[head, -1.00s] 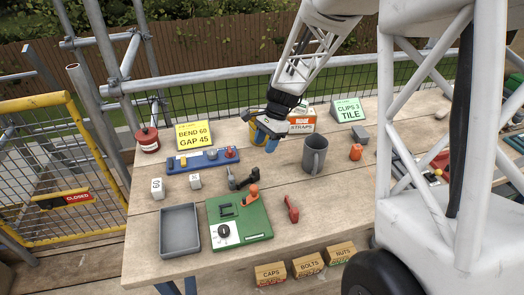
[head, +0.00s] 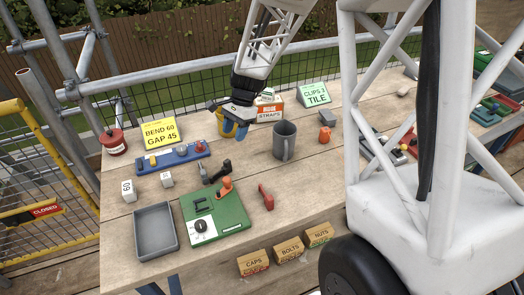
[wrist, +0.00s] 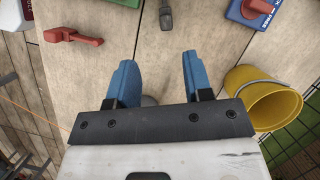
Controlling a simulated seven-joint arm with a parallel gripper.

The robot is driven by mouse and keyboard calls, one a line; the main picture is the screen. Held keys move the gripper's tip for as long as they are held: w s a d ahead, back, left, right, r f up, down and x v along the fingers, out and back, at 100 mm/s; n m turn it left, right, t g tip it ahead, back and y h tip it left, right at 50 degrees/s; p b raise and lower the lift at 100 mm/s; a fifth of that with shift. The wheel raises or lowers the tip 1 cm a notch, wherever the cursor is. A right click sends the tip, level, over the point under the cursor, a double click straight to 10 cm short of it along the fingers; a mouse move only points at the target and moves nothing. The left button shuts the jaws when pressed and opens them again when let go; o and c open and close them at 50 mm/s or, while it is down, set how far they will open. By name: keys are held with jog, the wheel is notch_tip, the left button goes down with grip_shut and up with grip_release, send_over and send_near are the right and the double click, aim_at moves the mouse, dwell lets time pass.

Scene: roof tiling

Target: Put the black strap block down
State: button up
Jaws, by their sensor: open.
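My gripper (head: 234,130) is open over the rear part of the bench, left of the grey mug. In the wrist view its two blue fingers (wrist: 158,62) stand apart, with bare planks between their tips. No block in the fingers is clearly seen. A dark tool-like piece (head: 217,171) lies behind the green board (head: 232,219). Black pieces (head: 203,204) sit on that board. I cannot tell which, if any, is the black strap block.
The grey mug (head: 284,140) stands right of my gripper, near the straps box (head: 269,112). A yellow bucket (wrist: 262,98) is beside the fingers. A blue rack (head: 172,160), grey tray (head: 156,232) and red tool (head: 267,197) lie nearer. Bare planks separate them.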

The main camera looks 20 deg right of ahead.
jog(key=s+r+n+t+h, duration=0.1)
jog(key=s+r+n, duration=0.3)
jog(key=s, duration=0.6)
jog(key=s+a+r+n+t+h, duration=0.1)
jog(key=s+r+n, duration=0.3)
jog(key=s, duration=0.6)
jog(key=s+r+n+t+h, duration=0.2)
jog(key=s+r+n, duration=0.2)
jog(key=s+r, duration=0.3)
jog(key=s, duration=0.3)
jog(key=shift+a+n, duration=0.2)
jog(key=shift+n, duration=0.2)
